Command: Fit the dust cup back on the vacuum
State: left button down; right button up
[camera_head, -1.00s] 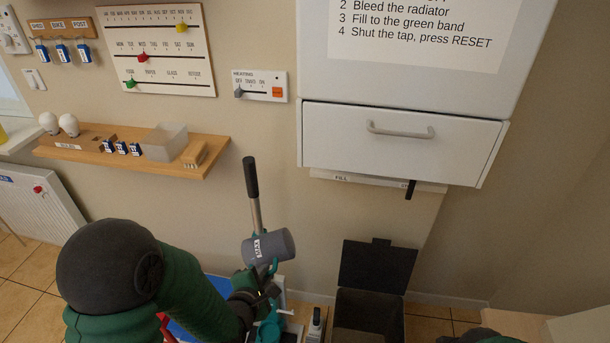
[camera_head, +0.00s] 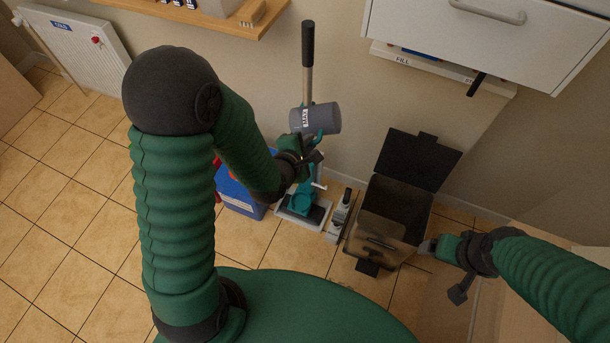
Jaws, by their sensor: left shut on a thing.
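The vacuum stands upright by the wall, with a black-topped handle (camera_head: 308,45), a grey labelled cylinder (camera_head: 318,119) across its middle and a teal foot (camera_head: 302,200). I cannot tell whether the cylinder is the dust cup or the vacuum's body. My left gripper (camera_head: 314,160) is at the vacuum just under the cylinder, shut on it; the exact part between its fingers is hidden. My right gripper (camera_head: 427,247) is low, beside the front right of the open bin (camera_head: 395,207). Its fingers are too small to tell open or shut.
The bin's dark lid (camera_head: 420,160) stands up at the back. A blue box (camera_head: 240,198) is left of the vacuum, and a small grey item (camera_head: 341,215) lies between vacuum and bin. A drawer unit (camera_head: 490,30) hangs above right. The tiled floor at left is clear.

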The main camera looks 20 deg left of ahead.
pick_arm(q)
jog(key=shift+f, duration=0.1)
dwell(0.4)
jog(key=w+a+f+m+g+y+b, duration=0.1)
jog(key=w+a+f+m+y+b, duration=0.15)
jog(key=f+b, duration=1.1)
jog(key=w+a+f+m+y+b, duration=0.1)
jog(key=a+f+m+y+b, duration=0.35)
jog(key=f, duration=1.55)
jog(key=s+a+f+m+t+y+b, duration=0.1)
jog(key=s+f+m+t+b, duration=0.3)
jog(key=f+b, duration=0.9)
jog(key=s+a+f+m+t+b, duration=0.1)
jog(key=s+f+m+b, duration=0.6)
jog(key=f, duration=1.1)
jog(key=w+f+b, duration=0.1)
jog(key=w+b, duration=0.6)
jog(key=w, duration=0.6)
jog(key=shift+a, duration=0.15)
jog(key=shift+r, duration=0.1)
